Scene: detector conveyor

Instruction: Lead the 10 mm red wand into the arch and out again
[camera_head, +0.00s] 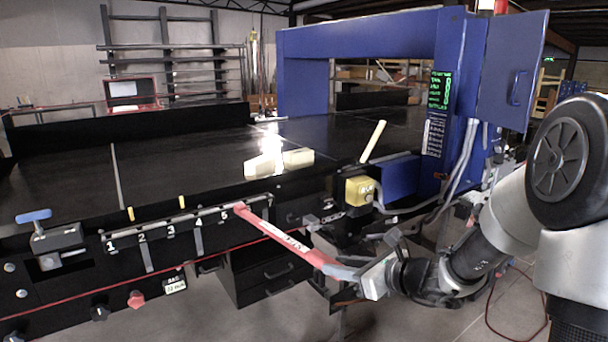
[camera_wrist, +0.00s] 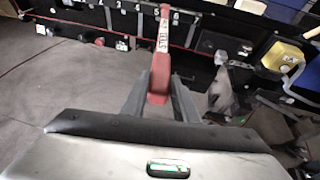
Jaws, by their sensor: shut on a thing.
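The red wand (camera_head: 285,238) has a white label with dark lettering, too small to read surely. My gripper (camera_head: 345,273) is shut on its near end, in front of the conveyor. The wand points left and up, its far end over the numbered rack (camera_head: 180,219) near the 5. I cannot tell whether that end touches the rack. In the wrist view the wand (camera_wrist: 161,55) stands away from between the fingers of my gripper (camera_wrist: 159,100). The blue arch (camera_head: 360,40) spans the conveyor (camera_head: 210,165) behind, with a lit green display on its right post.
Pale blocks (camera_head: 280,162) lie on the belt before the arch. A yellow box (camera_head: 362,190) and a slanted pale stick (camera_head: 373,141) stand at the conveyor's near edge, right of the rack. A blue-handled clamp (camera_head: 50,233) is at the left. The belt's left part is clear.

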